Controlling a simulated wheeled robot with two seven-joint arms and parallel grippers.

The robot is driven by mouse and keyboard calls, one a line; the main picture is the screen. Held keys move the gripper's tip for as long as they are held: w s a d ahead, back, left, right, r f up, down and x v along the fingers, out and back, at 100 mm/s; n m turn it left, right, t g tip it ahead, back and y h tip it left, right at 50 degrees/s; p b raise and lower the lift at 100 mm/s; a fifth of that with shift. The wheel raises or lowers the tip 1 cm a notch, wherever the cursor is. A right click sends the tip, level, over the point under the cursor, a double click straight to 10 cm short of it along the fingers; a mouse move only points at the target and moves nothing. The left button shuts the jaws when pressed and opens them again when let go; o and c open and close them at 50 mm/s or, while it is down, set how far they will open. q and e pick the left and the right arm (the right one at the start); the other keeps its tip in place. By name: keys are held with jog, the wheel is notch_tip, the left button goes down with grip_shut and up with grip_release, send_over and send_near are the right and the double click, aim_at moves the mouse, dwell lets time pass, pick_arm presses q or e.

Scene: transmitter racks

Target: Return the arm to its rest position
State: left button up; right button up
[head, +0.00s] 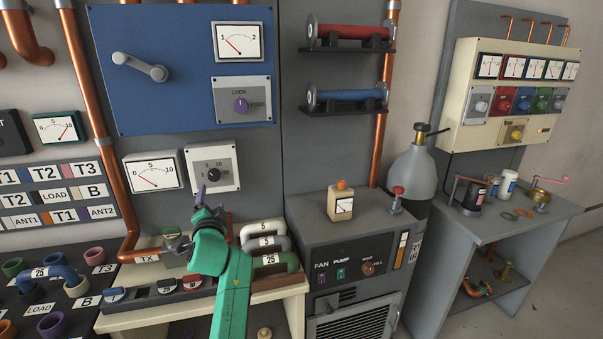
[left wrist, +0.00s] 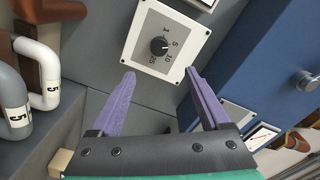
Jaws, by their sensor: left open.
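My left arm (head: 233,292), green, reaches up from the bottom of the head view. Its left gripper (head: 207,195) has purple fingers and is just below a white square dial panel (head: 228,158) with a black knob. In the left wrist view the two purple fingers of the gripper (left wrist: 160,72) are spread apart with nothing between them. The dial panel (left wrist: 150,28) lies beyond the fingertips there, apart from them as far as I can tell. The knob's pointer is near 5 to 10. My right gripper is not in view.
Curved plug handles marked 5 (head: 262,229) and 25 (head: 277,262) stand beside the arm. A grey fan and pump cabinet (head: 345,243) is to the right. The blue panel (head: 165,75) with a lever is above. A meter (head: 154,173) is left of the dial.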

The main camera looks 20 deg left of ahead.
pick_arm(q)
jog(key=s+d+f+n+g+h, duration=0.1)
jog(key=s+d+f+g+h, duration=0.15)
jog(key=s+d+f, duration=0.4)
jog(key=s+d+f+n+g+h, duration=0.1)
jog(key=s+d+f+g+h, duration=0.2)
jog(key=f, duration=0.7)
jog(key=s+d+f+g+h, duration=0.3)
jog(key=s+d+f, duration=0.2)
jog(key=s+d, duration=0.3)
jog(key=s+d+f+g+h, duration=0.25)
jog(key=s+d+f, duration=0.3)
jog(key=s, duration=0.55)
notch_tip(320, 180, down, 23)
jog(key=s+g, duration=0.1)
jog(key=s, duration=0.2)
jog(key=s+a+f+g, duration=0.1)
jog(key=s+a+f, duration=0.2)
jog(key=s+f, duration=0.9)
jog(key=s, duration=0.3)
jog(key=shift+s+f+g, duration=0.25)
jog(key=shift+f+g, duration=0.05)
jog(key=shift+f, duration=0.05)
